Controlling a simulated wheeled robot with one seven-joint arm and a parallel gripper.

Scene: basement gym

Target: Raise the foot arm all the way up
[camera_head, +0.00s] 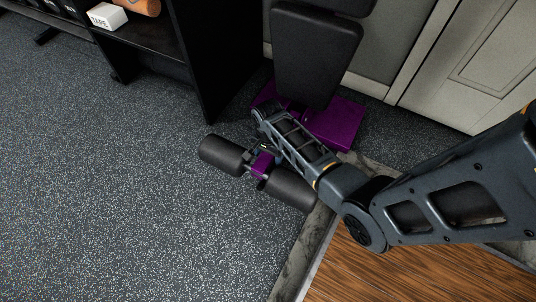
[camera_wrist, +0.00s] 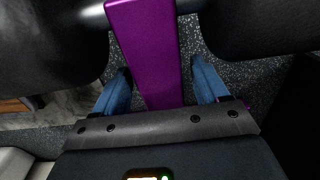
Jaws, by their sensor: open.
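The foot arm is a purple bar (camera_head: 262,164) with a black foam roller on each side, the left roller (camera_head: 221,154) and the right roller (camera_head: 290,188). It sits low, close to the floor in front of the bench. In the wrist view the purple bar (camera_wrist: 152,50) runs down the middle between the rollers. My gripper (camera_wrist: 161,70) is open, with one blue finger on each side of the bar. Gaps show between the fingers and the bar. My wrist hides part of the bar in the head view, and the fingertips are hard to make out there.
The black bench pad (camera_head: 316,55) and its purple base (camera_head: 335,122) stand just behind. A black shelf (camera_head: 215,60) with a white tape box (camera_head: 107,16) is at upper left. Pale cabinets (camera_head: 460,60) line the back right. The speckled floor (camera_head: 130,210) at left is clear.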

